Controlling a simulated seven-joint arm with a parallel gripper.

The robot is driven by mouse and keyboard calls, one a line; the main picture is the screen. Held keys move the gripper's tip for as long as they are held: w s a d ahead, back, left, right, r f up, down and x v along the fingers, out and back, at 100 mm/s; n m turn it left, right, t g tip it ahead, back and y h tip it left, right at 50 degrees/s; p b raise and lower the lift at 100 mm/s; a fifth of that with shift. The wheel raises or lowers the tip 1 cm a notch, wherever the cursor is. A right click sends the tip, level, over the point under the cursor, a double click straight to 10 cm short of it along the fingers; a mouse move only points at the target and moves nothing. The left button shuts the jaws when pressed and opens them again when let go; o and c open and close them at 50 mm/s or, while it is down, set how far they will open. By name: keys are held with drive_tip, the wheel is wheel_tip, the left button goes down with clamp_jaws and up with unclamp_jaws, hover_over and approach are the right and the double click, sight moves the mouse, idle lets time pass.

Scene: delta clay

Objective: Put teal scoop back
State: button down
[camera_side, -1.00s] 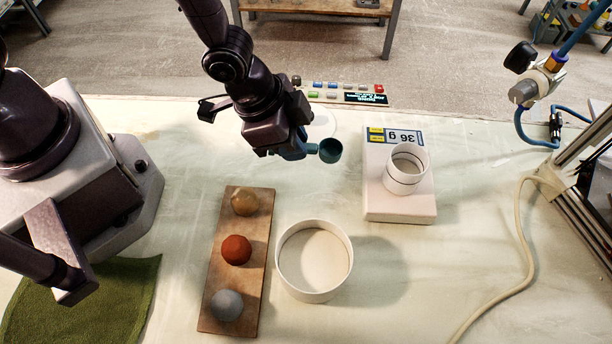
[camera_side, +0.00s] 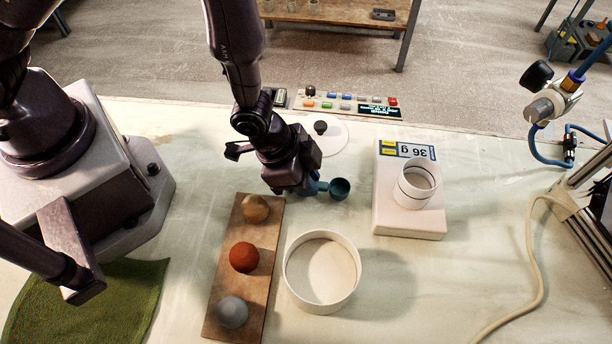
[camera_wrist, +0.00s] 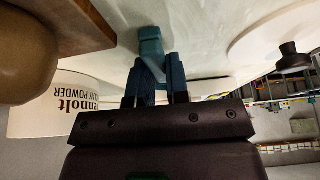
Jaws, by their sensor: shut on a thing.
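The teal scoop (camera_side: 340,188) has a small round cup and a short handle. My gripper (camera_side: 309,186) is shut on its handle, with the cup sticking out to the right. The scoop is between the wooden board and the scale, behind the open white tub (camera_side: 290,280). I cannot tell its exact height above the table. In the wrist view, part of the teal scoop (camera_wrist: 150,42) shows beyond the fingers of my gripper (camera_wrist: 155,85). The tub's side (camera_wrist: 85,95) shows lettering reading "AY POWDER". The tub holds pale powder.
A wooden board (camera_side: 236,300) carries a tan, a red and a grey ball. A scale (camera_side: 408,222) reading 36 g bears a white cup (camera_side: 417,190). A white lid with a black knob (camera_side: 335,135) lies behind my gripper. A cable (camera_side: 540,250) runs at right.

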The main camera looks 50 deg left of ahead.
drive_tip(key=shift+f, duration=0.2)
drive_tip(key=c, duration=1.1)
unclamp_jaws()
drive_tip(key=shift+w+a+f, duration=0.1)
drive_tip(key=shift+w, duration=0.05)
